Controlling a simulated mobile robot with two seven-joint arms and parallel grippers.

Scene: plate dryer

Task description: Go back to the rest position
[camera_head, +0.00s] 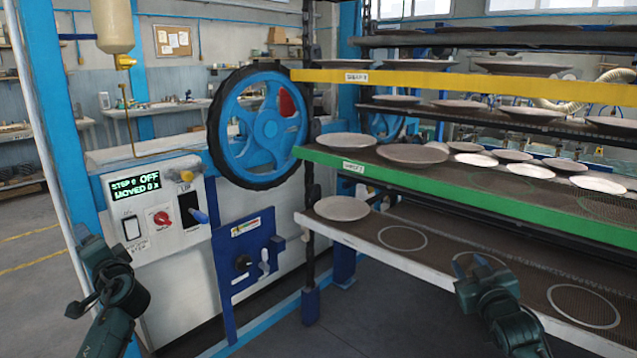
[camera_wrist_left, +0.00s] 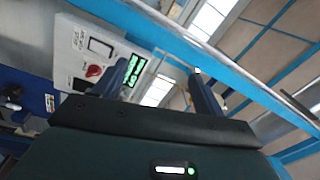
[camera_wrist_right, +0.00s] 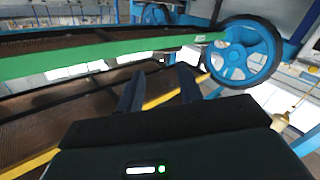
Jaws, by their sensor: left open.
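My left gripper (camera_head: 84,238) is at the lower left in the head view, in front of the control box. In the left wrist view its two fingers (camera_wrist_left: 160,85) stand wide apart with nothing between them. My right gripper (camera_head: 470,264) is at the lower right, in front of or over the bottom white-edged shelf; whether it touches the shelf is not clear. In the right wrist view its fingers (camera_wrist_right: 160,88) are apart and the gap is empty.
The plate dryer has a green-edged shelf (camera_head: 445,187) with several plates, a yellow-edged shelf (camera_head: 450,83) above, and a white-edged shelf (camera_head: 400,266) with one plate (camera_head: 342,208). A blue wheel (camera_head: 265,127) and control box (camera_head: 160,225) reading "OFF" stand left. Floor between my arms looks clear.

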